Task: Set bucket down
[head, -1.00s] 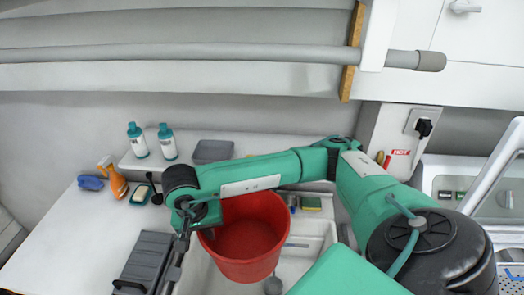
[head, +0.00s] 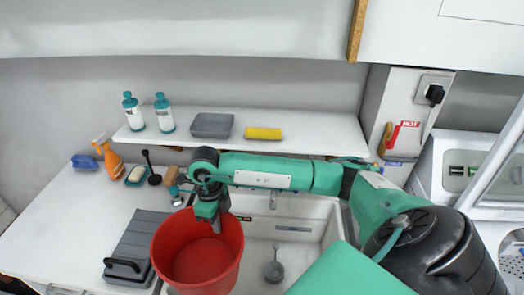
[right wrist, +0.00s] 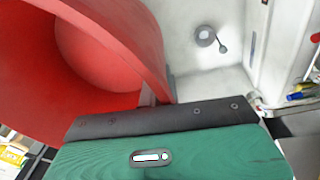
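The red bucket (head: 200,262) is upright and empty, at the left part of the sink (head: 300,238) and overlapping the grey ribbed board in the head view. My right gripper (head: 214,222) points down at the bucket's far rim and is shut on it. In the right wrist view the bucket (right wrist: 105,50) fills the upper left, with its rim running down to the gripper. The fingertips are mostly hidden there by the gripper body. Whether the bucket's bottom touches anything is hidden. My left gripper is not in view.
The grey ribbed board (head: 138,245) lies left of the bucket. A soap dish (head: 138,175), orange spray bottle (head: 112,160) and brush (head: 153,172) stand behind. The left counter is largely clear.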

